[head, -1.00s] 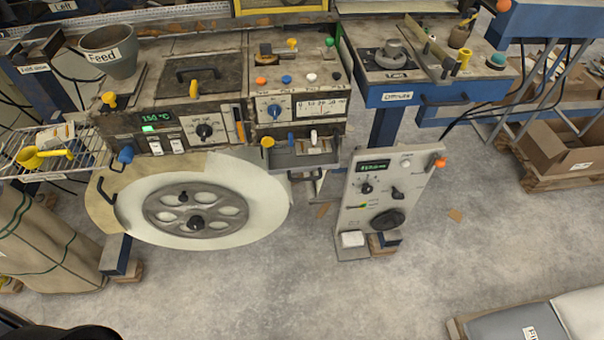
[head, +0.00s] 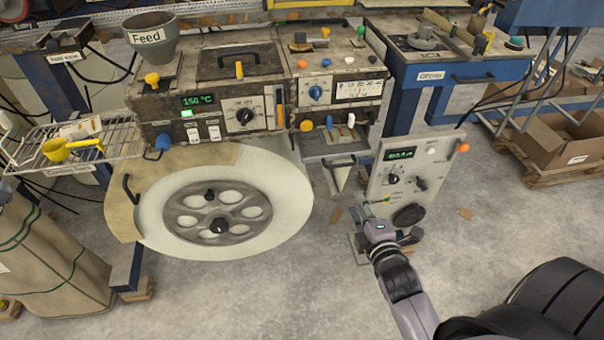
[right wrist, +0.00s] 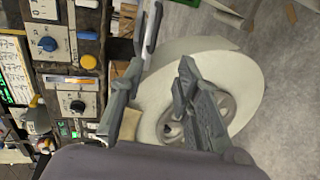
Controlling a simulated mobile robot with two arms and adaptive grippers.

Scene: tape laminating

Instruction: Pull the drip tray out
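The grey drip tray (head: 330,147) sits under the machine's lower right panel, below the yellow, blue and white knobs. Its front handle hangs over the floor gap. My right gripper (head: 362,216) is below and to the right of the tray, in front of the grey control panel, apart from the tray. In the right wrist view my right gripper (right wrist: 168,72) has its two fingers spread with nothing between them. A pale bar near the upper fingertip may be the tray's handle; I cannot tell whether they touch. My left gripper is not in view.
The large white roll (head: 284,215) with its grey hub stands left of the tray. The grey control panel (head: 428,165) stands close to my right gripper. A wire rack (head: 120,138) and feed hopper (head: 150,45) are at left.

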